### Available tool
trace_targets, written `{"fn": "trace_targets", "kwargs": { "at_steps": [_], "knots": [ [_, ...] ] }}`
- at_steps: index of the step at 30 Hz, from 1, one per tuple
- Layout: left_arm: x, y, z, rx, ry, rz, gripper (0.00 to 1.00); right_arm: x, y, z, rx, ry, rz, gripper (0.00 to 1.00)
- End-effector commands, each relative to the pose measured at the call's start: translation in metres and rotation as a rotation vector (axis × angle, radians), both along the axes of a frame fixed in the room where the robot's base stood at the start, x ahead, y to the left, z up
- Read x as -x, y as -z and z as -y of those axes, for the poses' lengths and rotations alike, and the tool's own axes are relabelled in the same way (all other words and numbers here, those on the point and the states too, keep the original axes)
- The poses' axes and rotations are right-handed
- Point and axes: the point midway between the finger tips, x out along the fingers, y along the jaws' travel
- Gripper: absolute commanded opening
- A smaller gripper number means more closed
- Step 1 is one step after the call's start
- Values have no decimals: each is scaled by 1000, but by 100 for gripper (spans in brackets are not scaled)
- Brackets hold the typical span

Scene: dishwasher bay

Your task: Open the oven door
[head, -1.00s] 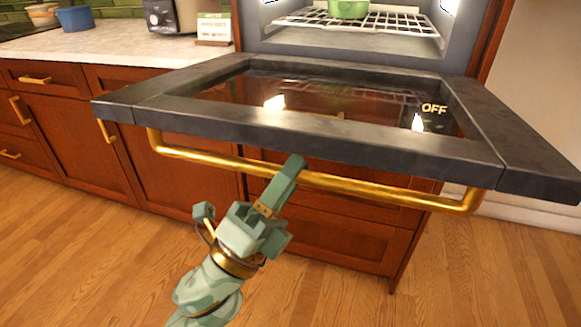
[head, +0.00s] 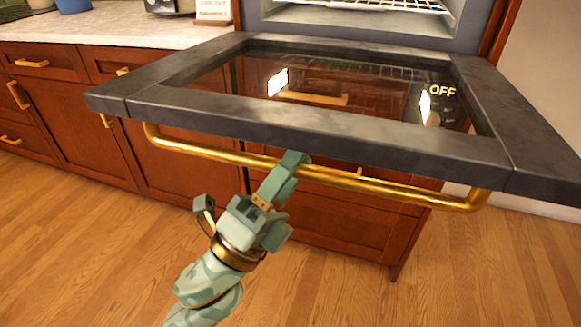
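The oven door (head: 320,128) is swung down and lies close to level, its dark frame and glass facing up. Its brass bar handle (head: 410,190) runs along the underside near the front edge. My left gripper (head: 290,166) is at the handle, left of its middle, with its fingers overlapping the bar. The fingers hide that part of the bar, so I cannot tell whether they are closed around it. The oven cavity (head: 330,22) is open behind the door, with a wire rack (head: 400,5) inside. My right gripper is not in view.
Wooden cabinets with brass handles (head: 60,110) stand left of the oven under a pale countertop (head: 100,28). A blue pot (head: 73,5) and a small sign (head: 213,10) stand on the counter. The wooden floor (head: 90,250) in front is clear.

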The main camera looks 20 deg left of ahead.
Motion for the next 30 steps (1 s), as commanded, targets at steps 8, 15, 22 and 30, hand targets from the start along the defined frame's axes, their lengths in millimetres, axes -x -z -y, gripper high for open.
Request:
{"fn": "trace_targets", "kwargs": {
  "at_steps": [8,15,22,30],
  "knots": [
    [1,-1,0,1,3,4,40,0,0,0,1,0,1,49],
    [12,11,-6,3,3,-1,40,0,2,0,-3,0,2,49],
    [50,49,-28,3,1,-7,40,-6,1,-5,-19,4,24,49],
    [93,89,-53,2,2,-2,40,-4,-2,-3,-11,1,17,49]
  ]
}}
